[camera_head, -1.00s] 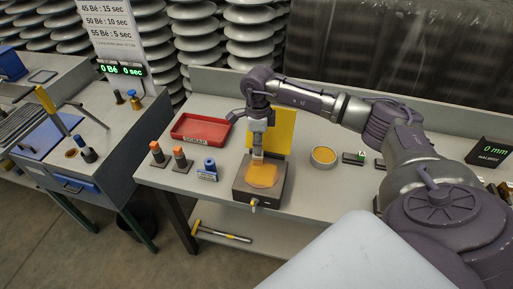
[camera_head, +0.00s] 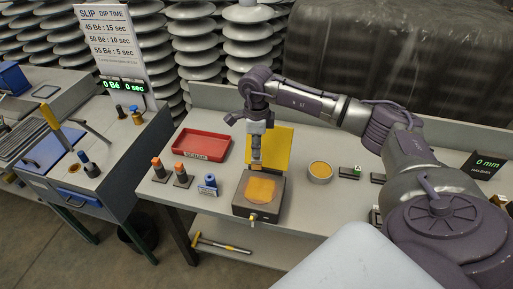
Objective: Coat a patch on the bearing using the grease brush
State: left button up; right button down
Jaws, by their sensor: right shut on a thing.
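My right gripper (camera_head: 257,144) is shut on the grease brush (camera_head: 256,160), a small greyish piece pointing down, partly hidden by the fingers. Its tip is by the rear edge of a dark square block (camera_head: 239,207); I cannot tell whether it touches. The block, seemingly the bearing, has an orange patch (camera_head: 260,191) on top and a brass fitting at its front. A yellow panel (camera_head: 280,145) stands upright behind it. A round tin (camera_head: 320,171) with orange-yellow contents stands to the right. My left gripper is not in view.
A red tray (camera_head: 203,146) lies left of the block. Two orange-topped pieces (camera_head: 157,168) and a blue piece (camera_head: 210,182) stand in front of it. Small dark blocks (camera_head: 348,172) lie right of the tin. A hammer (camera_head: 223,245) lies on the lower shelf.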

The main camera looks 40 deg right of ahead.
jog(key=shift+r+p, duration=0.75)
jog(key=shift+r, duration=0.8)
